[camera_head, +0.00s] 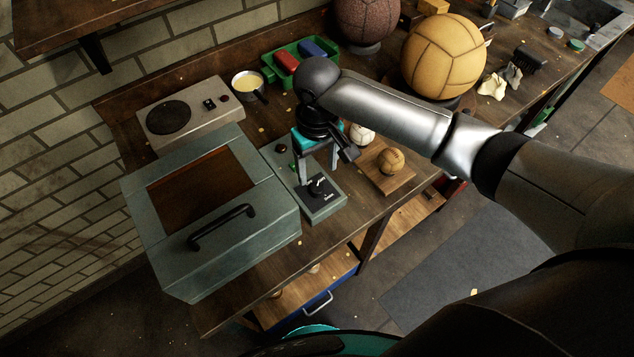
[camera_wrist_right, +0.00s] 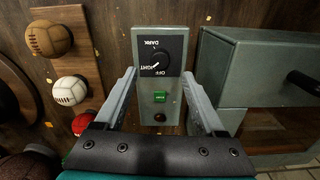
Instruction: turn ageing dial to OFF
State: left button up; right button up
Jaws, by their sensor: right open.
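The ageing dial (camera_head: 318,189) is a black knob on a black plate at the front end of a narrow grey control panel (camera_head: 325,212). In the right wrist view the dial (camera_wrist_right: 161,57) sits between the words DARK, LIGHT and OFF. A small pale mark on it seems to lie toward LIGHT, but it is too small to be sure. My right gripper (camera_head: 318,172) points down over the panel with its fingers apart. In the wrist view the open right gripper (camera_wrist_right: 158,76) has its fingertips on either side of the panel, nothing between them. My left gripper is not in view.
A grey box with a window and black handle (camera_head: 222,228) stands beside the panel. A small ball on a wooden board (camera_head: 390,160) lies on the other side. A hotplate (camera_head: 180,115), pan (camera_head: 247,84) and green tray (camera_head: 272,72) are behind. A green button (camera_wrist_right: 160,97) is on the panel.

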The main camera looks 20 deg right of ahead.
aim_at(317, 187)
notch_tip(317, 187, down, 6)
jog(key=shift+r+b, duration=0.1)
jog(key=shift+b, duration=0.3)
jog(key=shift+f, duration=0.35)
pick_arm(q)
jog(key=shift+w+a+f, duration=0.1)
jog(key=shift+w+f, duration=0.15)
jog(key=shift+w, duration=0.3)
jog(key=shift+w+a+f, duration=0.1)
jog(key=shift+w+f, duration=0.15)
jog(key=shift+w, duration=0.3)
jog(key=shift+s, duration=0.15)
pick_arm(e)
jog(key=c, duration=0.3)
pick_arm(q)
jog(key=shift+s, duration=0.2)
pick_arm(e)
grip_shut()
